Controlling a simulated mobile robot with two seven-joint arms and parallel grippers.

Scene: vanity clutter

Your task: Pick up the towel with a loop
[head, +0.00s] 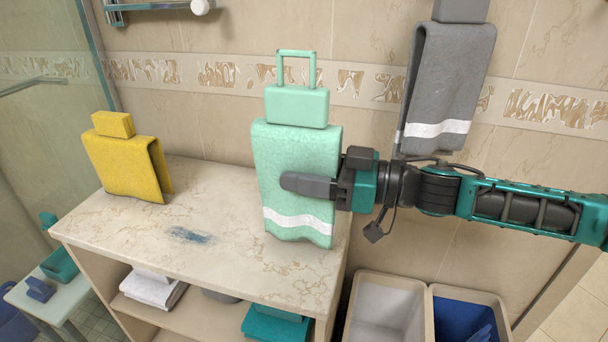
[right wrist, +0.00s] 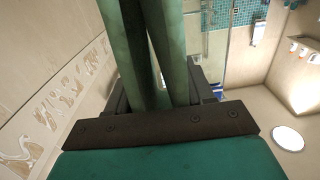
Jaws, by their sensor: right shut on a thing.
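The mint-green towel (head: 287,150) has a block on top with a squared loop (head: 297,54) rising from it. It hangs upright at the right end of the marble counter, with a white stripe near its lower edge. My right gripper (head: 310,186) comes in from the right and is shut on the mint-green towel at mid-height. In the right wrist view the green folds of this towel (right wrist: 139,55) run between the fingers. I cannot tell whether the towel's lower edge touches the counter. My left gripper is not in view.
A yellow towel (head: 124,168) with a block stands on the marble counter (head: 215,215) at left. A grey towel (head: 446,85) hangs on the wall behind my right arm. White (head: 381,315) and blue (head: 463,316) bins stand at lower right. Folded towels lie on the shelf below.

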